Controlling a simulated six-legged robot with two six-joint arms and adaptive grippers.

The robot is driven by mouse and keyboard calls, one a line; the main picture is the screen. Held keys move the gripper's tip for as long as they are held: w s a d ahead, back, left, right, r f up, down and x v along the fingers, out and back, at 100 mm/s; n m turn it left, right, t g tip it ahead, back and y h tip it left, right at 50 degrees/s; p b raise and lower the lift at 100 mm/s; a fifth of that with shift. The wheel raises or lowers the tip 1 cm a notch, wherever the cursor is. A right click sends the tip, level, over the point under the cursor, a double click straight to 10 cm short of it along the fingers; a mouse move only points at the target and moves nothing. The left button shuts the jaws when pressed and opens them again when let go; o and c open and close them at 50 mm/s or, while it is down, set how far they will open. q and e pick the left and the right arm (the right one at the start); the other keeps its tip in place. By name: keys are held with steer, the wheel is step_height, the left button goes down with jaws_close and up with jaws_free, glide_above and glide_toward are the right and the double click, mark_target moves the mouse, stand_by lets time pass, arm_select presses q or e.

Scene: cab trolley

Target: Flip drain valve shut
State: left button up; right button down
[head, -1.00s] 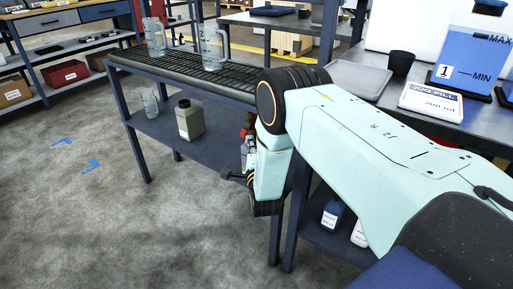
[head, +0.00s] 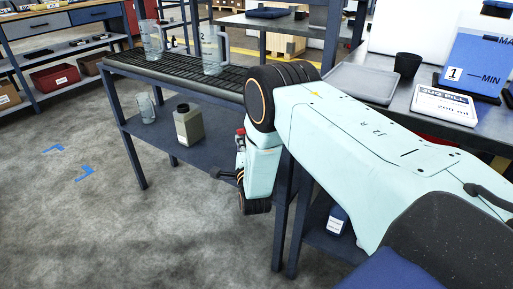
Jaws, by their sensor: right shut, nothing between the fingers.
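My right arm comes in from the right and bends down beside the end of the jug rack. My right gripper (head: 228,176) shows only in part, as a small dark shape left of my pale wrist; it is shut with nothing in it. A small red and grey piece (head: 240,138) shows just above it, under the rack's edge, partly hidden by my arm. I cannot tell whether this is the drain valve, how any lever is turned, or whether the gripper touches it. My left gripper is not in view.
The black grated rack (head: 183,78) carries two clear jugs (head: 153,40). Its lower shelf holds a beige bottle (head: 188,124) and a clear cup. At right, a bench holds a grey tray (head: 360,83), black cup (head: 407,64), sign (head: 445,103) and blue container (head: 478,62). Floor at left is open.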

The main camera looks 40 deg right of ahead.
steer(key=shift+w+r+m+t+h+b, duration=0.1)
steer(key=shift+r+m+t+h+b, duration=0.25)
steer(key=shift+m+t, duration=0.2)
steer(key=shift+w+f, duration=0.1)
steer(key=shift+a, duration=0.1)
stand_by(1.3)
stand_by(0.4)
steer(key=v, duration=1.2)
